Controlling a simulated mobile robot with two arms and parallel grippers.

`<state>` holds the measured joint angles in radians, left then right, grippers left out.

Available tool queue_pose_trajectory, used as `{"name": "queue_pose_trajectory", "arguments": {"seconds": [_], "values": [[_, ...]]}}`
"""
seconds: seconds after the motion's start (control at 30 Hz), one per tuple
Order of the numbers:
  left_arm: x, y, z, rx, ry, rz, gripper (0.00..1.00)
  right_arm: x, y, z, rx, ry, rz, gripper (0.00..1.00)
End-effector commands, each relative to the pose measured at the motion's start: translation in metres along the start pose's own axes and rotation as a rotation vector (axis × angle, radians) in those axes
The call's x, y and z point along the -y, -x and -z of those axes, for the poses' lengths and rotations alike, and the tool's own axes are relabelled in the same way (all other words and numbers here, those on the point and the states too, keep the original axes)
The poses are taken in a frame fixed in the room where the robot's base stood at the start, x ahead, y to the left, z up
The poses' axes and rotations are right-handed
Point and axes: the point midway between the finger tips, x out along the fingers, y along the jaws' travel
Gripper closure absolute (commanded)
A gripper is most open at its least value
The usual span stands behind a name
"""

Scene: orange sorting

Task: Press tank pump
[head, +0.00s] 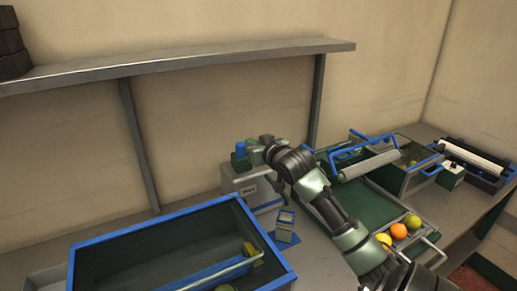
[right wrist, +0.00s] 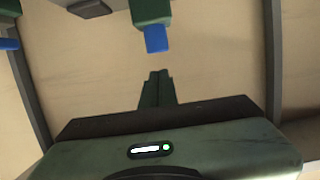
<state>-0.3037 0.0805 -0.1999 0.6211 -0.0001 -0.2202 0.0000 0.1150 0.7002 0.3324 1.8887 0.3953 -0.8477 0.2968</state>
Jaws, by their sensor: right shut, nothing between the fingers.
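The tank (head: 243,192) is a grey box with a label, on the worktop behind the blue-rimmed bin. Its pump (head: 240,150) has a blue cap over a green body; it also shows in the right wrist view (right wrist: 156,38) at the top. My right gripper (head: 258,154) is beside the pump, at its right in the head view, and partly hides the tank. In the right wrist view its dark green fingers (right wrist: 157,75) are together and empty, with a gap in the picture between their tips and the blue cap. My left gripper is out of view.
A large blue-rimmed bin (head: 95,243) fills the front left. A small grey and blue device (head: 285,226) stands between it and my right arm. A green tray (head: 372,207) with oranges (head: 399,231) lies to the right. A shelf (head: 190,60) runs above on the wall.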

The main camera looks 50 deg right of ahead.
Motion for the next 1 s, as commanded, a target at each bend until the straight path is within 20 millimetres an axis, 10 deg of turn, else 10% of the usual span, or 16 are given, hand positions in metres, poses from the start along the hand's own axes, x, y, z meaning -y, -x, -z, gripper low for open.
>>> {"name": "queue_pose_trajectory", "arguments": {"seconds": [0.3, 1.0], "values": [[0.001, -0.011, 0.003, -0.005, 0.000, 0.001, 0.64, 0.000, 0.039, 0.000, -0.002, 0.000, 0.000, 1.00], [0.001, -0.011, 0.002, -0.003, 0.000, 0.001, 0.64, -0.001, 0.042, 0.001, -0.002, 0.001, -0.001, 1.00]]}}
